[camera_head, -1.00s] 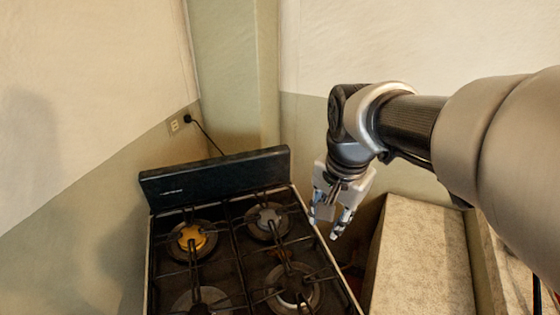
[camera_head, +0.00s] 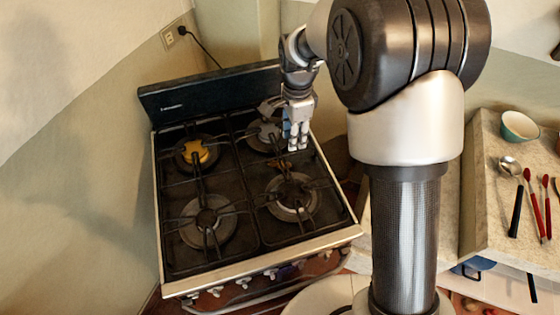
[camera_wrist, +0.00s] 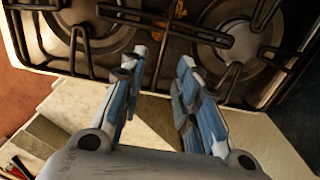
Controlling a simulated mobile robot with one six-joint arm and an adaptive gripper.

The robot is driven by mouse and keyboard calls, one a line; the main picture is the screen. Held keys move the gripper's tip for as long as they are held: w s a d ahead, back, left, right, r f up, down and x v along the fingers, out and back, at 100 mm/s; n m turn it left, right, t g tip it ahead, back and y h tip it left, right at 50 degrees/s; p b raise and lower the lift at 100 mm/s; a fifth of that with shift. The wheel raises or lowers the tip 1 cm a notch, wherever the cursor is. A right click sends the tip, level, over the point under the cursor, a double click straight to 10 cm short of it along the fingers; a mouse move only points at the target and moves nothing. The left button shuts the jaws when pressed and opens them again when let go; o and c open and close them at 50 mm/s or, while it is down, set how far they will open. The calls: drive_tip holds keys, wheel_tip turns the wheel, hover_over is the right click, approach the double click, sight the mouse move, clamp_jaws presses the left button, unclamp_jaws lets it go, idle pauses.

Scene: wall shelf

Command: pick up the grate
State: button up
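The stove carries black wire grates over its burners. The right grate (camera_head: 291,180) spans the right-hand burners, and a grate's dark bars (camera_wrist: 145,20) cross the top of the wrist view. My gripper (camera_head: 295,147) is over the right side of the stove, near the right rear burner, and hides part of the grate there. In the wrist view my gripper (camera_wrist: 160,68) has its two blue and white fingers apart, with nothing between them. The fingertips look close to the stove's edge and bars. I cannot tell whether they touch.
The black stove (camera_head: 200,262) stands against the wall with a raised back panel (camera_head: 210,95). A counter on the right holds a bowl (camera_head: 519,127), a ladle (camera_head: 512,190) and red-handled utensils (camera_head: 533,200). My arm covers the space between.

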sight(293, 153)
wheel_tip(293, 153, down, 8)
drive_tip(key=b, duration=0.3)
drive_tip(key=shift+w+f, duration=0.1)
drive_tip(key=shift+f, duration=0.15)
drive_tip(key=shift+r, duration=0.1)
drive_tip(key=shift+c, duration=0.4)
clamp_jaws()
idle(0.3)
